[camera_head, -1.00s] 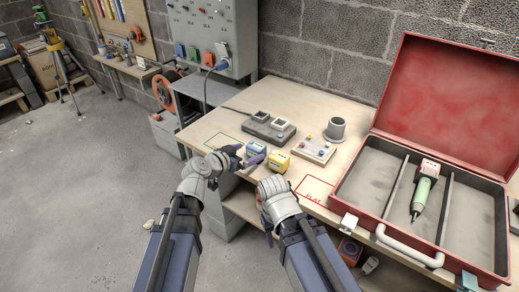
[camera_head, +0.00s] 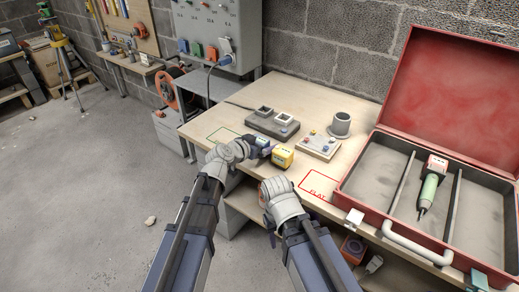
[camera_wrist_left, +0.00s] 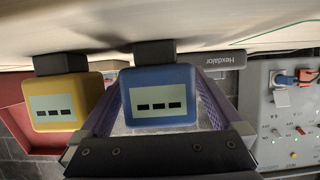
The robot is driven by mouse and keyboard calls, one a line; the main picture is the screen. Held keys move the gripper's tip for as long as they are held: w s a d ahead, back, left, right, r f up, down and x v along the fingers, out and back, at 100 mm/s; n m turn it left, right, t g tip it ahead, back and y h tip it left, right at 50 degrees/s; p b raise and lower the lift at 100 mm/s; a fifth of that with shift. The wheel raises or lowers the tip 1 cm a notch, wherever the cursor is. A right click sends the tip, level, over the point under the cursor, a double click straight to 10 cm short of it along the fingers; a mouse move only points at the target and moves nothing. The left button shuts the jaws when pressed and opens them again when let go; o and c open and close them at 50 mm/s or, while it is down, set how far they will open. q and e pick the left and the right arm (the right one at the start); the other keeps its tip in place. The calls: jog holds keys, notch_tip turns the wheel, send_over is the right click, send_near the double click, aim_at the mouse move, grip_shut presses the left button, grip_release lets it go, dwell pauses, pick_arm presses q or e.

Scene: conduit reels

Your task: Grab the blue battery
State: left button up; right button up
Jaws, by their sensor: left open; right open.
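The blue battery (camera_head: 262,141) stands on the workbench beside a yellow battery (camera_head: 283,157). My left gripper (camera_head: 253,152) is at the blue battery and partly hides it in the head view. In the left wrist view the blue battery (camera_wrist_left: 160,96) lies between the two spread purple fingers of the open left gripper (camera_wrist_left: 160,112). The yellow battery (camera_wrist_left: 62,102) shows just outside one finger there. Whether the fingers touch the blue battery I cannot tell. My right gripper (camera_head: 270,230) is low at the bench's front edge, away from the batteries; its fingers are mostly hidden.
An open red case (camera_head: 440,60) with a green tool (camera_head: 430,187) is at the right. A red FLAT outline (camera_head: 318,187) is bare.

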pick_arm(q)
jog(key=shift+w+d, duration=0.1)
jog(key=c, duration=1.5)
